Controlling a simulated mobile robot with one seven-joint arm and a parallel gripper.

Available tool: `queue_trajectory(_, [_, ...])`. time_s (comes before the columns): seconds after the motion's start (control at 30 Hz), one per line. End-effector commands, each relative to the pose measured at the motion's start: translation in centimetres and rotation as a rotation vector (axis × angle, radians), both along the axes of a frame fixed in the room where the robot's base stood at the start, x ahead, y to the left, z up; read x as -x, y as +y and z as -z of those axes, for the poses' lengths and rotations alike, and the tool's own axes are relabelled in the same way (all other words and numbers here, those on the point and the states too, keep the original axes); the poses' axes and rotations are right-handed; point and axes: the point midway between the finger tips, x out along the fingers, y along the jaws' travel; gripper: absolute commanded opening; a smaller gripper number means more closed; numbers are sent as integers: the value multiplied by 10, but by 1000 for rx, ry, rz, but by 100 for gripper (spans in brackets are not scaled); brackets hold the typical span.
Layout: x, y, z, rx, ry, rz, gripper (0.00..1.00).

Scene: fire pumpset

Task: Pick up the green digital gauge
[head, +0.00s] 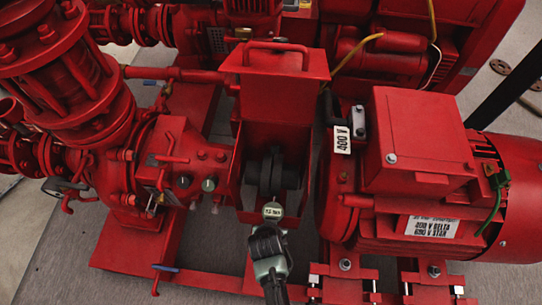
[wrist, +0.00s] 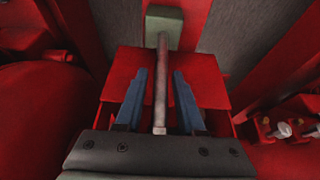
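The green digital gauge (wrist: 165,24) shows in the wrist view as a dull green block at the top, with a grey metal stem running down from it. Its pale, round-ended display face (head: 272,211) shows in the head view, in front of the dark coupling. My gripper (wrist: 160,72) has two blue-grey fingers, one on each side of the stem. They stand apart from it with visible gaps, so the gripper is open. In the head view my dark gripper (head: 267,238) is just below the gauge face; its fingertips cannot be made out there.
A red coupling guard (head: 275,95) rises behind the gauge. A red motor (head: 415,150) with a 400 V label stands close on the right. The red pump (head: 95,120) with small valves is on the left. Grey floor (head: 45,255) shows at lower left.

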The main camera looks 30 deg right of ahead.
Motion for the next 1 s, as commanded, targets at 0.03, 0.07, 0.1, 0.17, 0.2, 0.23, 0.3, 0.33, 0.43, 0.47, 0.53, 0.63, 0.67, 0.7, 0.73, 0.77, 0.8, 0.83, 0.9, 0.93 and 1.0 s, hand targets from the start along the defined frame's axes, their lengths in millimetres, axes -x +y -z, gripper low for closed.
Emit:
queue_trajectory(0.03, [0,0,0,0,0,0,27])
queue_trajectory(0.07, [0,0,0,0,0,0,21])
queue_trajectory(0.1, [0,0,0,0,0,0,14])
queue_trajectory(0.17, [0,0,0,0,0,0,3])
queue_trajectory(0.2, [0,0,0,0,0,0,0])
queue_trajectory(0.23, [0,0,0,0,0,0,0])
queue_trajectory(0.3, [0,0,0,0,0,0,0])
queue_trajectory(0.33, [0,0,0,0,0,0,0])
queue_trajectory(0.43, [0,0,0,0,0,0,0])
queue_trajectory(0.47, [0,0,0,0,0,0,0])
queue_trajectory(0.53, [0,0,0,0,0,0,0])
queue_trajectory(0.63, [0,0,0,0,0,0,0])
queue_trajectory(0.67, [0,0,0,-1,1,0,0])
queue_trajectory(0.7, [0,0,0,-1,1,0,0])
queue_trajectory(0.73, [0,0,0,-1,1,0,0])
queue_trajectory(0.77, [0,0,0,-1,1,0,0])
queue_trajectory(0.8, [0,0,0,-1,1,0,0])
queue_trajectory(0.83, [0,0,0,-1,1,0,0])
queue_trajectory(0.9, [0,0,0,-1,1,0,0])
queue_trajectory(0.93, [0,0,0,-1,1,0,0])
queue_trajectory(1.0, [0,0,0,-1,1,0,0])
